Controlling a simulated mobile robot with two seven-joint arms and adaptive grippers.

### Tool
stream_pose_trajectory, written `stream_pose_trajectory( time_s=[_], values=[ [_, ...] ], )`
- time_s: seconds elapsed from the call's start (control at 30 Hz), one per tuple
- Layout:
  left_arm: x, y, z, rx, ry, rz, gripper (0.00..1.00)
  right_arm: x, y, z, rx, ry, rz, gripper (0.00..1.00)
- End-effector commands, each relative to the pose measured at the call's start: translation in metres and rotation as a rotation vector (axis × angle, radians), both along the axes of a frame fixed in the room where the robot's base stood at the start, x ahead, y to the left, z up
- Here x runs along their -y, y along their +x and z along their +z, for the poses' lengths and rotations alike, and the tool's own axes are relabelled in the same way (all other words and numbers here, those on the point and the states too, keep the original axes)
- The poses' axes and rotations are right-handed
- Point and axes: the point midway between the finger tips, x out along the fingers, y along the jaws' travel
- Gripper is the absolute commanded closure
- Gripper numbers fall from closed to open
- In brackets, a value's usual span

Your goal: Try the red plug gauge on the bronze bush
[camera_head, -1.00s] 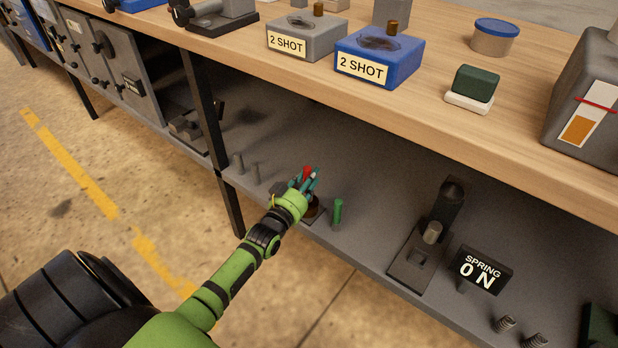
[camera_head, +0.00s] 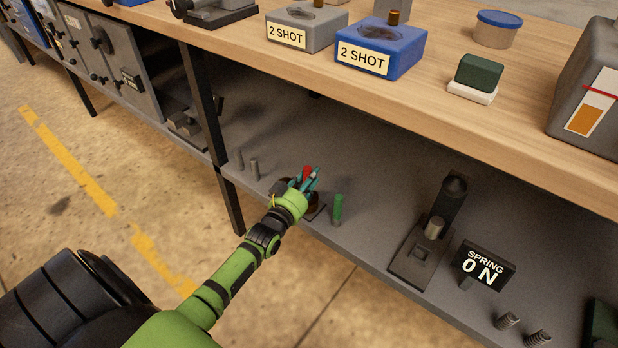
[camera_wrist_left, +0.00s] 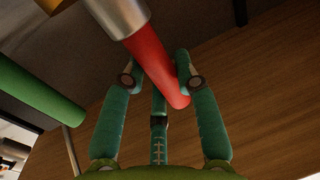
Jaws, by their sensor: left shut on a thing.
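The red plug gauge (camera_head: 307,170) is held in my left gripper (camera_head: 305,181), low over the grey shelf under the bench. In the left wrist view the fingers (camera_wrist_left: 160,84) are shut around its red handle (camera_wrist_left: 150,57), and its silver metal end (camera_wrist_left: 115,14) points away, cut off by the top edge. A dark brown round piece on a small plate (camera_head: 317,211), likely the bronze bush, is mostly hidden behind the gripper. A bronze-coloured edge (camera_wrist_left: 52,4) shows at the top left of the wrist view. I cannot tell whether the gauge touches the bush. My right gripper is not in view.
A green gauge (camera_head: 337,209) stands just right of my gripper, close by; its green handle (camera_wrist_left: 40,92) fills the wrist view's left. Two grey pins (camera_head: 254,168) stand to the left. A black press-like fixture (camera_head: 430,240) and spring sign (camera_head: 484,266) stand further right.

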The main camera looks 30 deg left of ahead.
Motion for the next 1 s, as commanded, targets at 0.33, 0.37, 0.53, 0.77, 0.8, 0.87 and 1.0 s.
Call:
stream_pose_trajectory(
  time_s=[0.33, 0.37, 0.53, 0.77, 0.8, 0.87, 1.0],
  values=[
    [0.000, 0.000, -0.009, 0.001, 0.000, 0.000, 1.00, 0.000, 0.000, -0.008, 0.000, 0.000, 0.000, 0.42],
    [0.000, 0.000, -0.010, 0.001, 0.000, 0.000, 1.00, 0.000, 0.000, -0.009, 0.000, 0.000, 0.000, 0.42],
    [0.000, 0.000, -0.014, 0.001, 0.000, 0.000, 1.00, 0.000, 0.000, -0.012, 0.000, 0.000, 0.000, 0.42],
    [0.000, 0.000, -0.020, 0.001, 0.000, 0.000, 1.00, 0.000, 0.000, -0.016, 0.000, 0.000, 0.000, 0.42],
    [0.000, 0.000, -0.021, 0.001, 0.000, 0.000, 1.00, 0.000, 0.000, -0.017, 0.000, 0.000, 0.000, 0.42],
    [0.000, 0.000, -0.023, 0.001, 0.000, 0.000, 1.00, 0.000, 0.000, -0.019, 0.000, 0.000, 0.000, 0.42],
    [0.000, 0.000, -0.026, 0.001, 0.000, 0.000, 1.00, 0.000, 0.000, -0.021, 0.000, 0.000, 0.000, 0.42]
  ],
)
